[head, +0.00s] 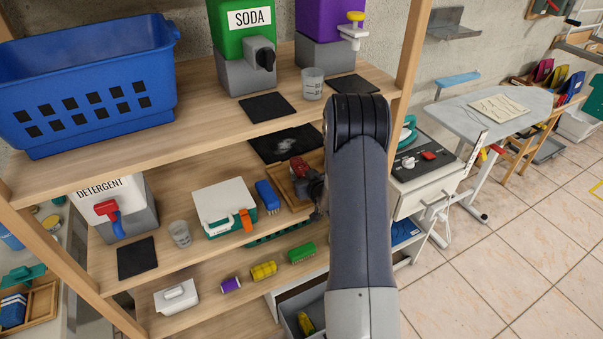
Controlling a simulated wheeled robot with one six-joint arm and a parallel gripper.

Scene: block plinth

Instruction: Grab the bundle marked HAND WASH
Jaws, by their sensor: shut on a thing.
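My gripper (309,182) is at the right of the middle shelf, partly hidden behind my own arm. It is shut on a small red thing (299,166) above a wooden tray (281,180). The red thing is small and partly covered, and I cannot read any marking on it. No HAND WASH label is legible in the head view. A separate wooden tray with blue bundles (14,308) sits at the far lower left.
The shelf above holds a blue basket (90,75) and a green SODA dispenser (240,45). Beside the gripper are a blue brush (267,196) and a white box (224,200). A DETERGENT dispenser (120,215) stands left. Open tiled floor lies at right.

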